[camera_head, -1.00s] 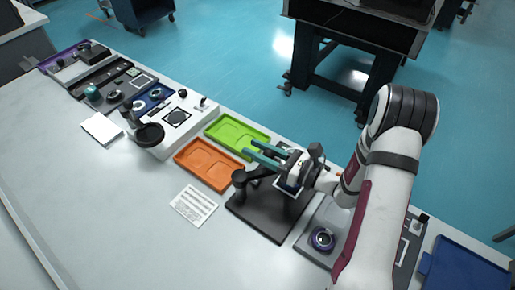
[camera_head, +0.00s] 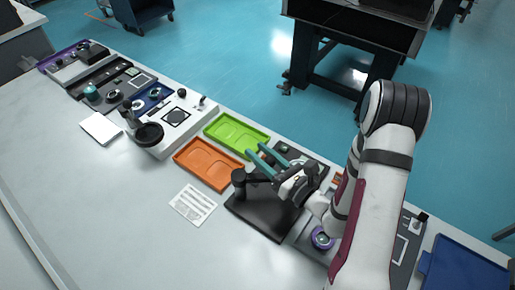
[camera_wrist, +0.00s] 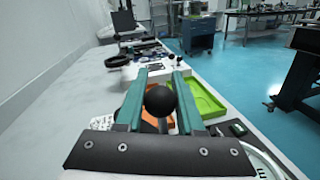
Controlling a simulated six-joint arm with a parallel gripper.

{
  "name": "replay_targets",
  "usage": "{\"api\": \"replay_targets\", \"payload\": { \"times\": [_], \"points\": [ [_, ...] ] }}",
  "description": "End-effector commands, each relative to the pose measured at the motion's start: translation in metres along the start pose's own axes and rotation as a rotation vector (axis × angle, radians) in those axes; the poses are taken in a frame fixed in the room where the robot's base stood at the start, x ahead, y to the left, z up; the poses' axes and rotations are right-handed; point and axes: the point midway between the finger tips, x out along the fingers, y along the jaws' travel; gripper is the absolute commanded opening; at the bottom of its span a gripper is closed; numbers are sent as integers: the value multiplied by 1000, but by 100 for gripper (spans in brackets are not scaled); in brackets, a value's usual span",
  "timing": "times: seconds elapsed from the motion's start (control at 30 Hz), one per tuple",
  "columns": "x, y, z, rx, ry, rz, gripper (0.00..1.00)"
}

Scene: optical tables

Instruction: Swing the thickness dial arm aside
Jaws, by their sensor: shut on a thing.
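The thickness dial stand has a black base plate (camera_head: 262,216) and an upright post with a round black top (camera_head: 239,177). Its dark arm (camera_head: 258,181) runs from the post to the right, into my gripper. My gripper (camera_head: 257,151) has two teal fingers pointing up-left, above the far side of the plate. In the wrist view my gripper (camera_wrist: 161,72) has a round black knob (camera_wrist: 160,101) between its fingers, and it is shut on this part of the dial arm. The fingers and hand hide the arm's far end.
Orange (camera_head: 208,164) and green (camera_head: 237,134) trays lie left of and behind the stand. A printed card (camera_head: 193,205) lies to the front left. A purple-rimmed ring (camera_head: 322,238) sits right of the plate, close to my arm. The front left of the table is clear.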

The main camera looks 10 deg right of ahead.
Motion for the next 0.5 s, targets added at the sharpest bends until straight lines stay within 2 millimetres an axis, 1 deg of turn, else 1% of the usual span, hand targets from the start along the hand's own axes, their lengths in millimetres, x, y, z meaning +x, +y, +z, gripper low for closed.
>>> {"api": "replay_targets", "payload": {
  "times": [0.03, 0.13, 0.4, 0.43, 0.5],
  "points": [
    [-2, 4, -1, 5, -7, -37, 0],
    [-6, 3, -1, 0, -17, -98, 0],
    [-6, 3, -1, -4, -18, -107, 0],
    [-6, 3, -1, -4, -18, -107, 40],
    [-6, 3, -1, -3, -18, -107, 53]
  ]
}}
